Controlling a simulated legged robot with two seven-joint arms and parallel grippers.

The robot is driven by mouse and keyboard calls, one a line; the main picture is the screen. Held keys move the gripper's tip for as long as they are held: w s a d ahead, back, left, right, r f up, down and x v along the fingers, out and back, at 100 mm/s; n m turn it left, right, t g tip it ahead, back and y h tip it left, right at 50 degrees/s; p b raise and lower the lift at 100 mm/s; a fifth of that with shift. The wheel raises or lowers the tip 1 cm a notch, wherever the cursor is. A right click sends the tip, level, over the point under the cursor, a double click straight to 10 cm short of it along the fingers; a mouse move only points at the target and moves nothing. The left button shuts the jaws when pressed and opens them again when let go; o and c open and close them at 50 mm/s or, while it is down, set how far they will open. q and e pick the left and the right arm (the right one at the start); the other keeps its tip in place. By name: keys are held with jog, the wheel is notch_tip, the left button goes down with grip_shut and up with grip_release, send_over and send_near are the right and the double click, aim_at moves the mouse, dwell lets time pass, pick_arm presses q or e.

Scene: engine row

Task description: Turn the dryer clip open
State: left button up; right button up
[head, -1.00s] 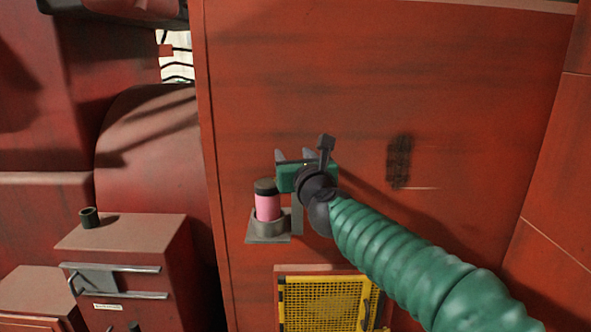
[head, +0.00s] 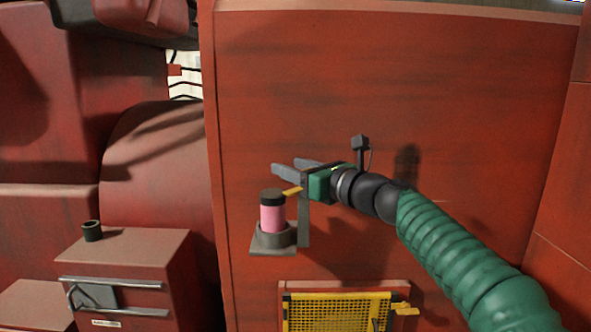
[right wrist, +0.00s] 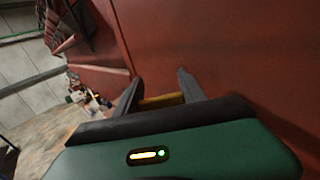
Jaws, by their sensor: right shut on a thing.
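The dryer is a pink cylinder (head: 272,217) with a black cap, upright in a grey bracket (head: 272,243) on the red wall. The yellow dryer clip (head: 292,191) shows beside the cap, under my right gripper (head: 286,167). Its fingers point left, above and behind the cap. Part of the clip is hidden by the gripper. My left gripper is not in view.
A yellow mesh panel (head: 338,312) in a red frame sits below the bracket. A red box with metal rails (head: 115,283) and a small dark cup (head: 92,231) stand at left. The red wall (head: 460,90) above and right is bare.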

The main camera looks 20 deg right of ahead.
jog(key=shift+s+a+r+n+g+y+p, duration=0.1)
jog(key=shift+s+a+n+g+y+p, duration=0.2)
jog(key=shift+n+g+y+p, duration=2)
jog(key=shift+s+a+f+n+g+y+p, duration=0.2)
jog(key=shift+n+g+y+p, duration=0.9)
jog(key=shift+p, duration=2.3)
jog(key=shift+s+a+r+n+g+y+p, duration=0.35)
jog(key=shift+n+g+y+p, duration=0.95)
jog(key=shift+g+p, duration=1.2)
jog(key=shift+s+d+f+p, duration=0.1)
jog(key=shift+s+f+p, duration=0.1)
jog(key=shift+p, duration=0.15)
jog(key=o, duration=1.2)
jog(key=shift+w, duration=0.1)
jog(key=shift+o, duration=0.8)
jog(key=shift+w+d+f, duration=0.1)
jog(key=shift+w+d, duration=0.05)
